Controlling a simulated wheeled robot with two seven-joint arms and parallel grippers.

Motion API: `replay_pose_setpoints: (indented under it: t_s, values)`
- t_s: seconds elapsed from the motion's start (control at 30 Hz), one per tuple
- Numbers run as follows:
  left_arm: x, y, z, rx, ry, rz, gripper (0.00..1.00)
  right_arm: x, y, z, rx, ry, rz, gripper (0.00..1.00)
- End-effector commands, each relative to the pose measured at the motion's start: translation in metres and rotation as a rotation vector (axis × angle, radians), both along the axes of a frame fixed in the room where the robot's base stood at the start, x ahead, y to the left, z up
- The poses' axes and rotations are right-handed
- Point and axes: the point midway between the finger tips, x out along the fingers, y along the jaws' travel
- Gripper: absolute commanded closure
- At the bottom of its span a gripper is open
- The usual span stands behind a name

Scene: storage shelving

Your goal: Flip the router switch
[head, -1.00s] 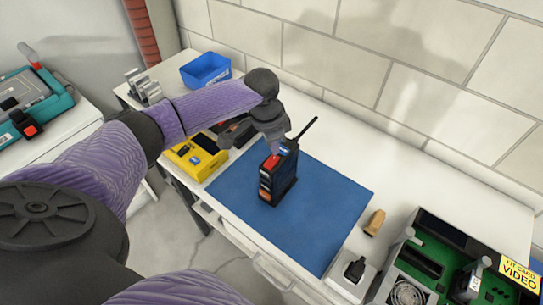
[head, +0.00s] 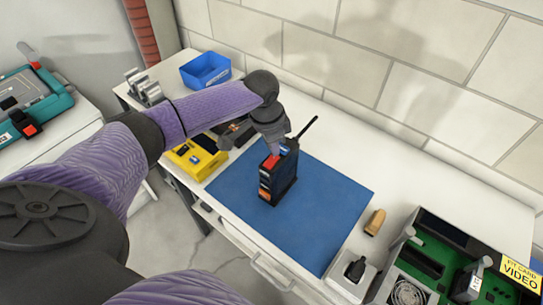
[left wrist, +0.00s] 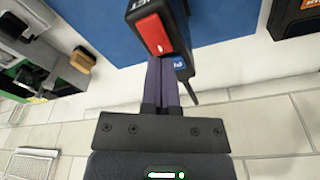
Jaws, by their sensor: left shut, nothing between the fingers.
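The router (head: 280,178) is a dark upright box with a black antenna, standing on the blue mat (head: 330,205). On its top is a red rocker switch (head: 271,162), which also shows large in the left wrist view (left wrist: 153,35). My left gripper (head: 275,150) is over the router's top. In the left wrist view its shut fingers (left wrist: 162,65) point at the router, with their tips right by the lower end of the red switch. I cannot tell whether they touch it. My right gripper is not in view.
A yellow device (head: 196,157) sits left of the mat, with a blue bin (head: 206,71) behind. At the right are a tan block (head: 375,222), a grey box with a black plug (head: 352,275) and an open green-board case (head: 430,260). A wall runs behind the table.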

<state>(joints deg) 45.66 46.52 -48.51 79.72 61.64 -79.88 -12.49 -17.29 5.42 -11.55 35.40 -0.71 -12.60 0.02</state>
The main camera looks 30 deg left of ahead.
Motion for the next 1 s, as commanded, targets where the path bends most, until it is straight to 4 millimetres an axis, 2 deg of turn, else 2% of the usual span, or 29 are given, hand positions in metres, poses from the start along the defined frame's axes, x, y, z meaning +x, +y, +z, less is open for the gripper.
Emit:
replay_pose_setpoints:
  t_s: [1.0]
  values:
    - [0.0, 0.0, -0.016, -0.001, 0.001, 0.0, 1.0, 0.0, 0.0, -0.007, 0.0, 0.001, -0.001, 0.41]
